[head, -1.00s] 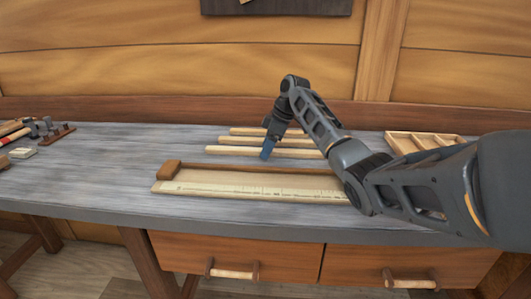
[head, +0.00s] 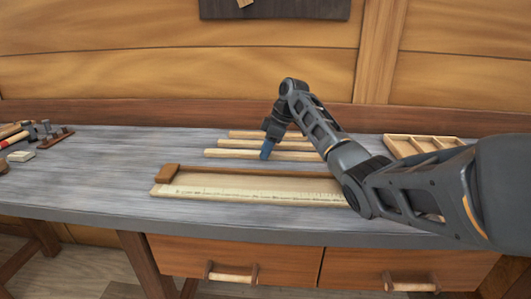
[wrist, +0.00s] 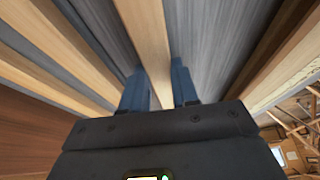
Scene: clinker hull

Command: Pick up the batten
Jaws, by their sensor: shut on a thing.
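Several pale wooden battens lie side by side on the grey workbench (head: 100,160). My gripper (head: 267,153) is over the front one and points down. In the wrist view, a batten (wrist: 150,40) runs between the two blue fingers of my gripper (wrist: 160,92), which are shut on it. In the head view this looks like the front batten (head: 228,154), lying level at bench height. Two more battens, a middle one (head: 235,144) and a back one (head: 245,134), lie behind it. My arm hides their right ends.
A compartmented wooden tray (head: 415,146) stands at the right. Tools (head: 40,132) lie at the far left. The bench's left middle is clear.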

